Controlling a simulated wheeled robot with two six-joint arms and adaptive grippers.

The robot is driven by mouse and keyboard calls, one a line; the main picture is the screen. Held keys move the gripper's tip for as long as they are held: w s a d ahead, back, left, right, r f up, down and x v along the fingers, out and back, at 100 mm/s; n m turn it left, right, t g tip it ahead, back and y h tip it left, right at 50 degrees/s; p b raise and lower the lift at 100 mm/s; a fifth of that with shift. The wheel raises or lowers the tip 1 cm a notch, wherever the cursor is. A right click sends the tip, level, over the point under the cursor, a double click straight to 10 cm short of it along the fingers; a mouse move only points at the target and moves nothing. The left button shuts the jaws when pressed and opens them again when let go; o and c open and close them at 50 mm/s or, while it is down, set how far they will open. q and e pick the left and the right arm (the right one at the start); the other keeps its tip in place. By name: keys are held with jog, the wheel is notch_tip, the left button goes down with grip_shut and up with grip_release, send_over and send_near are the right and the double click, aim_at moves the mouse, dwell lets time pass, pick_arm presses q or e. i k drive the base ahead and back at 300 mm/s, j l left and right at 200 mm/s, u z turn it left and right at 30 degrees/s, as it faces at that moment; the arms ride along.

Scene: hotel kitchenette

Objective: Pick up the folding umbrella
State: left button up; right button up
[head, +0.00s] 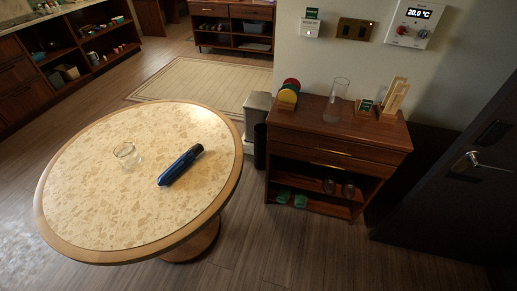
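The folding umbrella (181,165) is dark blue with a black end. It lies on the round table (95,225), right of the table's middle, with its black end pointing to the upper right. Nothing touches it or covers it. Neither of my grippers shows in the head view.
A clear glass (127,155) stands on the table, left of the umbrella. A wooden cabinet (340,142) with a glass vase (336,100) on top stands to the right. A grey bin (257,112) is between table and cabinet. A dark door (455,190) is at far right.

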aim_at(183, 162)
jog(key=i+j+u, duration=0.15)
jog(key=u, duration=0.3)
jog(key=i+j+u, duration=0.2)
jog(key=u, duration=0.2)
jog(key=i+j+u, duration=0.2)
jog(key=u, duration=0.25)
